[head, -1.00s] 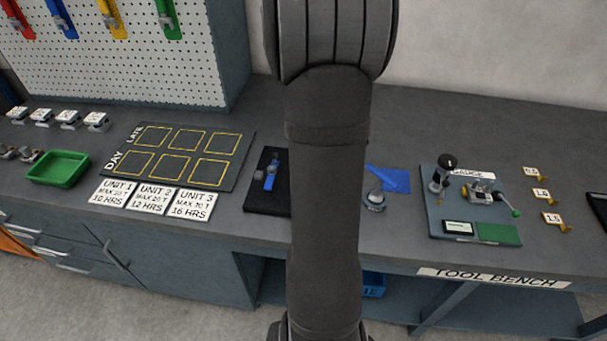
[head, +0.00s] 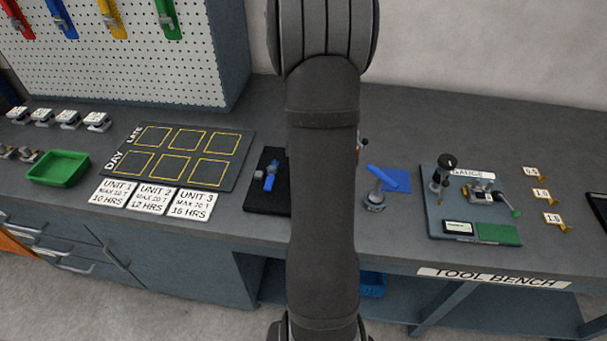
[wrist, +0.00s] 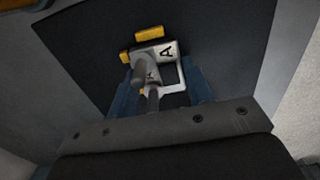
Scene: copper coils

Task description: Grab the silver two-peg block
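The silver two-peg block (wrist: 170,57) is in the wrist view, on a dark surface, with letter A markings and two grey pegs standing up toward the camera. My gripper (wrist: 160,82) has its two blue fingers apart, one on each side of the block. Whether either finger touches it I cannot tell. Yellow pieces (wrist: 149,34) show at the block's far edge and left side. In the head view my arm hides my gripper and the block.
On the bench, a black mat (head: 262,198) with a blue tool (head: 271,177) lies left of my arm. A blue square (head: 400,181) and a gauge fixture (head: 470,205) are at right. A green tray (head: 58,169) and a marked board (head: 232,160) are at left.

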